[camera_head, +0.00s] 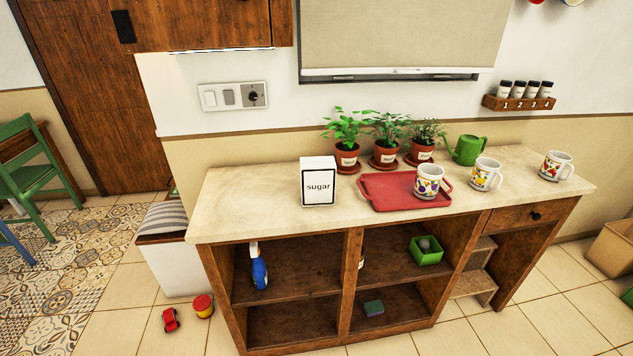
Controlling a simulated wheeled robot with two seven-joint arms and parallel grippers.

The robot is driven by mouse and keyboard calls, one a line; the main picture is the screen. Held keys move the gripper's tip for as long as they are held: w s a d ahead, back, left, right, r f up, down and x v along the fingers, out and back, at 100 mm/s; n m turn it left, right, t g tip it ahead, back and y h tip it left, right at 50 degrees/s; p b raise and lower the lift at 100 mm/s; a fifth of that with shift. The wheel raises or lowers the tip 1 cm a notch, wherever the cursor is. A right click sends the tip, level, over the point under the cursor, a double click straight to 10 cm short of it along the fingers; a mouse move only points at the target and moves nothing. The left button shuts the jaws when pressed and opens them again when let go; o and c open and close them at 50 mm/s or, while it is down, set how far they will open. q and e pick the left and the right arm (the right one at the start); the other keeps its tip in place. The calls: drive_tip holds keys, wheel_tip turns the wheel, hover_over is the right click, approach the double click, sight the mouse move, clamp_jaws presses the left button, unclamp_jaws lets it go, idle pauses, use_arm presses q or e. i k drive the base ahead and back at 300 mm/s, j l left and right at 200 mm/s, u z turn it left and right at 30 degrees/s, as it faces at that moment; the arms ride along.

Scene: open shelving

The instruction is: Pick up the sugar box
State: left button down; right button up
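The sugar box (318,182) is a white upright box with a black-framed label reading "sugar". It stands on the pale countertop (240,199) of the wooden shelf unit, left of the red tray and a little apart from it. Its front face is turned toward me and nothing covers it. Neither of my grippers shows in the head view.
A red tray (385,194) holds a fruit-patterned mug (429,181). Two more mugs (486,174) stand to the right. Potted plants (347,157) and a green watering can (467,150) line the back. The countertop left of the box is clear. A toy car (170,320) lies on the floor.

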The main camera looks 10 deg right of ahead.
sight(318, 175)
drive_tip(key=i+j+z, duration=0.25)
drive_tip(key=i+j, duration=0.3)
drive_tip(key=i+j+z, duration=0.25)
drive_tip(key=i+j, duration=0.4)
